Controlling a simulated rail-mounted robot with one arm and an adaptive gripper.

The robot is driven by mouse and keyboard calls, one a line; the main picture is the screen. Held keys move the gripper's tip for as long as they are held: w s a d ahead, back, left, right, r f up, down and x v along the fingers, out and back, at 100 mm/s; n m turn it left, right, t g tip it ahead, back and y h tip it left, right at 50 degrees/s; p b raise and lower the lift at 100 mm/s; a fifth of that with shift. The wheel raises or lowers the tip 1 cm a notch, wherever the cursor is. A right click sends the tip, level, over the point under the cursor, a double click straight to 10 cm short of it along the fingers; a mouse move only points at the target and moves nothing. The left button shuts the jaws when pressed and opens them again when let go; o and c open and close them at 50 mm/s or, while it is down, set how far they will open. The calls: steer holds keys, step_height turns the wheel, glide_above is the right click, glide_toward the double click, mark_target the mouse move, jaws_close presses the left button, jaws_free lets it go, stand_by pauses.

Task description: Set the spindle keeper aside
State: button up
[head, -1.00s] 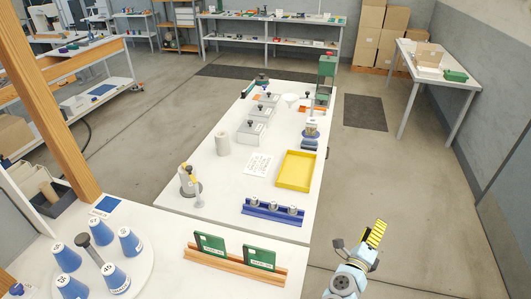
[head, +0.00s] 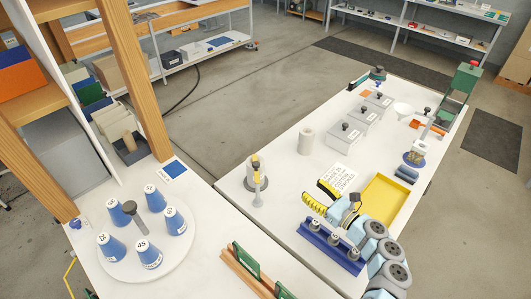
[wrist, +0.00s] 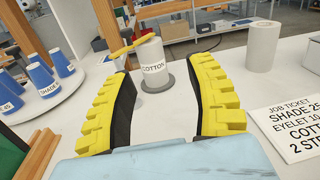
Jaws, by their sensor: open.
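A white spool labelled COTTON (wrist: 152,64) stands upright on a round dark grey base near the table's left front; it also shows in the head view (head: 250,178). A yellow bar (wrist: 130,47), which looks like the spindle keeper, lies across the spool's top and reaches out to the left.
A job ticket (head: 338,179) lies just beyond my gripper. A yellow tray (head: 385,201) and a blue rack (head: 328,243) with several grey pieces stand near my arm. A plain white cylinder (head: 306,141) stands farther back. Several blue cones sit on a round white turntable (head: 179,262) at left.

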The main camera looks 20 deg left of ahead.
steer(key=s+a+r+n+g+y, duration=0.1)
steer(key=s+a+r+g, duration=0.1)
steer(key=a, duration=0.2)
steer(key=b, duration=0.4)
glide_toward(259, 166)
steer(key=shift+g, duration=0.4)
steer(key=x, duration=0.9)
steer(key=shift+w+r, duration=0.15)
steer(key=shift+r+b+x, duration=0.2)
steer(key=shift+b+x, duration=0.2)
steer(key=shift+x, duration=0.6)
jaws_close()
